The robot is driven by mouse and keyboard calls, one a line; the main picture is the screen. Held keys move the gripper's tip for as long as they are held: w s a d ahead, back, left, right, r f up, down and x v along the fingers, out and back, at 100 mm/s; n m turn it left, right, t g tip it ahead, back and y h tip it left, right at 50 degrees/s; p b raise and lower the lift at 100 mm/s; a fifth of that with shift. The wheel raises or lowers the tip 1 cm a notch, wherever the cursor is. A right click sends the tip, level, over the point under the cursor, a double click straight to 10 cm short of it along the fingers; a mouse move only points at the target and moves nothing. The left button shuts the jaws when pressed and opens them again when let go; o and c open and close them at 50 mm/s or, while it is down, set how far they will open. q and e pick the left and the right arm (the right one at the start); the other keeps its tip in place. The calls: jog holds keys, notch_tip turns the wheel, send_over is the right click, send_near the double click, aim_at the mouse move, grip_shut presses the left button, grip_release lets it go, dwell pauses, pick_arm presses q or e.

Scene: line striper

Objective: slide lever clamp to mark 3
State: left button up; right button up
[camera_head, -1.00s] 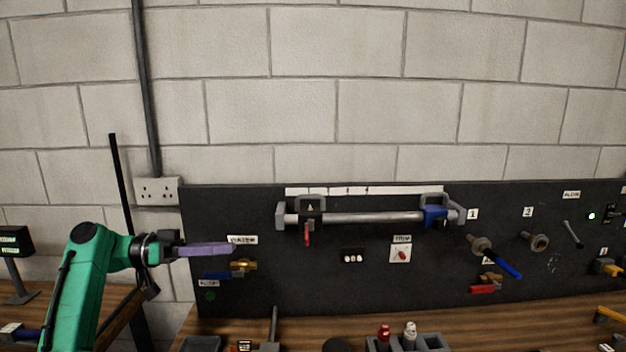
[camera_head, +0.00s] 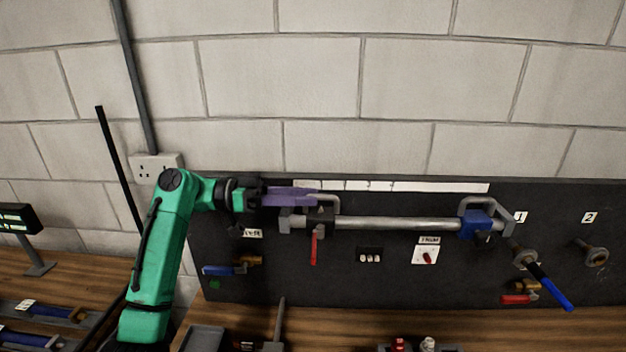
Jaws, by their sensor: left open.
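The lever clamp with a black body (camera_head: 320,221) and a hanging red lever (camera_head: 314,248) sits near the left end of the horizontal metal rail (camera_head: 395,223). A grey loop handle rises from it, partly hidden by my gripper. My left gripper (camera_head: 314,197) is open, its purple fingers pointing right, at the clamp's handle and just above its body. I cannot tell whether they touch. A white scale strip (camera_head: 436,187) with marks runs above the rail; its left part is partly covered by the fingers and its numbers are too small to read. My right gripper is out of view.
A blue clamp (camera_head: 476,224) with a grey handle sits near the rail's right end. Below the rail are a black switch block (camera_head: 369,255) and a red knob on a white plate (camera_head: 425,256). A blue-handled valve (camera_head: 218,270) is lower left. The rail between the clamps is clear.

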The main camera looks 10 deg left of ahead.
pick_arm(q)
jog(key=shift+x, duration=0.8)
jog(key=shift+s+d+r, duration=0.1)
jog(key=shift+d, duration=0.1)
jog(key=shift+c, duration=0.3)
grip_shut()
dwell(0.4)
